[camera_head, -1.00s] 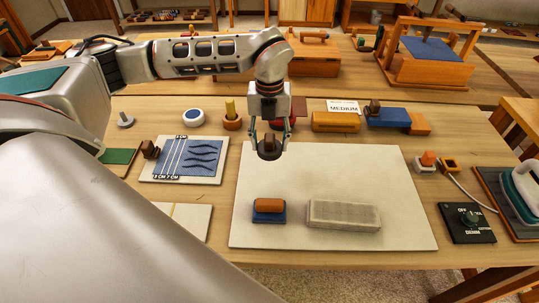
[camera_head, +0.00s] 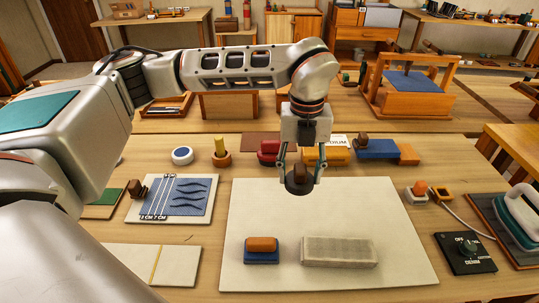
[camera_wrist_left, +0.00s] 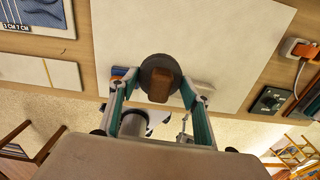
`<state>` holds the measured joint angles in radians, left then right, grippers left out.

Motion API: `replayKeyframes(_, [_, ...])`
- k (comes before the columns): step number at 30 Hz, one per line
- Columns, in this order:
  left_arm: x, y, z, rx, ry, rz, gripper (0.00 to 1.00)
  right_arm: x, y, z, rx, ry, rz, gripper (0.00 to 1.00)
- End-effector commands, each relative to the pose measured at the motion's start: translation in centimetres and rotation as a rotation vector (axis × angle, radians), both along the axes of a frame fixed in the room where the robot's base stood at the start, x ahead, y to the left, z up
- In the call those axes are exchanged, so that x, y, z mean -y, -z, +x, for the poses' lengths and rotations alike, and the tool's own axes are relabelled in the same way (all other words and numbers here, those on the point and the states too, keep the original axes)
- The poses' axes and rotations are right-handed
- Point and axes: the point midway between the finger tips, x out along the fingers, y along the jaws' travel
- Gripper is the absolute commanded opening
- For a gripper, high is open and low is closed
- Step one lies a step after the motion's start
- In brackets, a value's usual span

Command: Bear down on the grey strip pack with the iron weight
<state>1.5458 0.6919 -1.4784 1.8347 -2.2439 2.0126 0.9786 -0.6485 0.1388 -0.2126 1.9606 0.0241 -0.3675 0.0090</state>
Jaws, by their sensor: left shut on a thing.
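My left gripper (camera_head: 301,182) is shut on the iron weight (camera_head: 298,186), a dark round disc with a brown wooden handle. It holds the weight above the far part of the pale board. The weight also shows in the left wrist view (camera_wrist_left: 160,72), between the two fingers. The grey strip pack (camera_head: 339,251), a long flat grey block, lies near the front of the board, to the right of and nearer than the weight. In the wrist view the weight and fingers hide most of the pack. My right gripper is not in view.
A small blue block with an orange top (camera_head: 261,250) lies left of the pack on the pale board (camera_head: 400,225). A black dial box (camera_head: 465,252) and an iron (camera_head: 522,215) stand at right. A blue cloth sample card (camera_head: 175,198) lies at left.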

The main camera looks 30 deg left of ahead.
Motion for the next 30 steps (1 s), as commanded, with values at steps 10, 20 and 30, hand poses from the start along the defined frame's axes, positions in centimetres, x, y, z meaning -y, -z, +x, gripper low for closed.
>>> replayKeyframes(10, [11.3,4.5,-2.3,0.002,0.038,0.002,0.06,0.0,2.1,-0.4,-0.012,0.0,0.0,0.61])
replayKeyframes(20, [14.0,5.8,-3.3,0.002,0.04,0.003,0.06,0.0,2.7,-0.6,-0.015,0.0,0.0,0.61])
replayKeyframes(30, [14.0,8.5,-3.3,-0.001,0.041,0.004,0.06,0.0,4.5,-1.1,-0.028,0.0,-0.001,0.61])
